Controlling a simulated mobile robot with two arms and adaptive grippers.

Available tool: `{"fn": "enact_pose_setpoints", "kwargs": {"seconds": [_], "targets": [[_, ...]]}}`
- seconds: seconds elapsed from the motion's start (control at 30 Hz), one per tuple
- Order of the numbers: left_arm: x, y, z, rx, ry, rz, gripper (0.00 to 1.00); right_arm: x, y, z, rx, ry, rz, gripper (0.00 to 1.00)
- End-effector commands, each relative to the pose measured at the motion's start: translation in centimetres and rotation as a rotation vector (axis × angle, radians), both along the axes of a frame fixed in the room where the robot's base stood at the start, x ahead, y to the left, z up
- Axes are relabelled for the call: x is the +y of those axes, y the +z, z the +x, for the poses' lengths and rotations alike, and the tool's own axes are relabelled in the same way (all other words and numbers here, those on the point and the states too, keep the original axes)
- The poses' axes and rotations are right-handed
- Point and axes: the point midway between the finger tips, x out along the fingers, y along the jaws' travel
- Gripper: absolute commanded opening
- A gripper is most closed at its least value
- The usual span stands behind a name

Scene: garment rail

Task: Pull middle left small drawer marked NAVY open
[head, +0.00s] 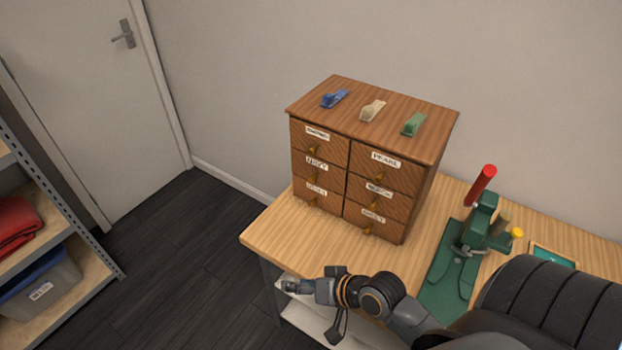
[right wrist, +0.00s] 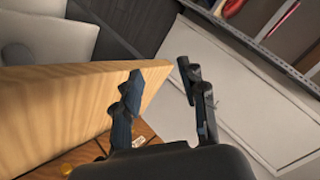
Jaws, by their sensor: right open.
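The brown wooden drawer cabinet (head: 425,185) stands on the table with two columns of small drawers. The NAVY drawer (head: 332,178) is in the middle of the left column, and its front looks flush with its neighbours. It has a white label and a small brass knob. My right gripper (head: 287,285) is in front of the table's front edge, below and well apart from the NAVY drawer. In the right wrist view the right gripper (right wrist: 160,67) is open with nothing between its fingers. My left gripper is not in view.
Blue, cream and green clips (head: 372,110) lie on the cabinet top. A green device with a red handle (head: 484,185) stands right of it on the table (head: 262,238). A shelf (head: 85,280) with a grey bin is at left. The dark floor between is clear.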

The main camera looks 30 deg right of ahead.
Motion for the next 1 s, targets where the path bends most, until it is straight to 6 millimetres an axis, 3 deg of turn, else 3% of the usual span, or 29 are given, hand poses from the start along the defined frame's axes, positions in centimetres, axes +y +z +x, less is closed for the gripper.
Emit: {"fn": "enact_pose_setpoints", "kwargs": {"seconds": [0.17, 0.3, 0.4, 0.5, 0.73, 1.0], "targets": [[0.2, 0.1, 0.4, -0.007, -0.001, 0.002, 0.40, -4.8, 2.0, 4.4, -0.132, -0.236, 0.268, 0.42], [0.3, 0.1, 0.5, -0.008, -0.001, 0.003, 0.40, -10.9, 4.3, 7.3, -0.261, -0.463, 0.504, 0.42], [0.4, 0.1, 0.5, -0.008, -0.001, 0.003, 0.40, -14.7, 5.5, 8.3, -0.336, -0.584, 0.622, 0.42], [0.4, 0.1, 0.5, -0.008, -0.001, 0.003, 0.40, -17.1, 6.3, 8.8, -0.383, -0.653, 0.690, 0.42], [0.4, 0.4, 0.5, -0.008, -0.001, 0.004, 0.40, -18.1, 6.6, 10.5, -0.408, -0.684, 0.721, 0.42], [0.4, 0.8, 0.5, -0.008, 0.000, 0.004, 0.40, -18.1, 6.0, 15.6, -0.407, -0.681, 0.718, 0.42]]}}
